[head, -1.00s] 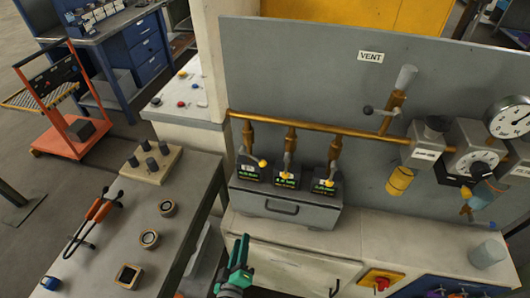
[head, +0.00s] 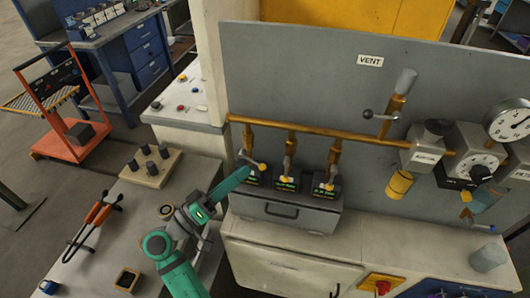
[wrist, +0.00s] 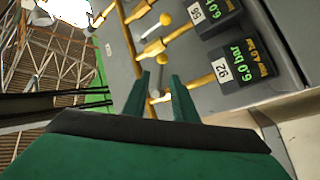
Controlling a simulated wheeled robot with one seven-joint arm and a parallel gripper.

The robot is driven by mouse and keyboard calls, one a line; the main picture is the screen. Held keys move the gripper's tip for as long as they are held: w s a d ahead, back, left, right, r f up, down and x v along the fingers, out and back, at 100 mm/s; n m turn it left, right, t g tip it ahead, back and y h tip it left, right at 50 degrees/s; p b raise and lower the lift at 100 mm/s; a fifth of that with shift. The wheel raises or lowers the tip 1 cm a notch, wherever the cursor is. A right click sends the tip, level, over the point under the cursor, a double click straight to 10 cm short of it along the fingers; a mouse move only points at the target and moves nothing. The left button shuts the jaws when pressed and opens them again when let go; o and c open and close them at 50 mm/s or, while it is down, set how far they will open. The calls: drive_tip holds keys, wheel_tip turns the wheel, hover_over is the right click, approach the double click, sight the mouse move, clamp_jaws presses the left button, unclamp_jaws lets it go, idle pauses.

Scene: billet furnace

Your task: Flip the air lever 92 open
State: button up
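Three gauge boxes with small display panels stand on a grey drawer case under a brass pipe. Each has a brass valve with a yellow-tipped lever. In the wrist view the nearest box is labelled 92 (wrist: 232,68) and reads 6.0 bar. It appears to be the leftmost box in the head view, whose lever (head: 256,163) slants down to the right. My gripper (head: 245,172) is at that box's left front, partly covering it. In the wrist view its fingers (wrist: 160,77) are apart, with part of the brass valve showing between them. Contact with the lever cannot be told.
The brass pipe (head: 310,125) runs along the grey back panel (head: 300,70). A vent lever (head: 382,115) and a dial gauge (head: 508,120) are at the right. The left bench holds a block with pegs (head: 150,167) and red-handled tongs (head: 92,222).

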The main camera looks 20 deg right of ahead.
drive_tip(key=x, duration=0.9)
drive_tip(key=shift+d, duration=0.2)
drive_tip(key=shift+w+r, duration=0.1)
drive_tip(key=shift+c, duration=0.6)
clamp_jaws()
idle(0.5)
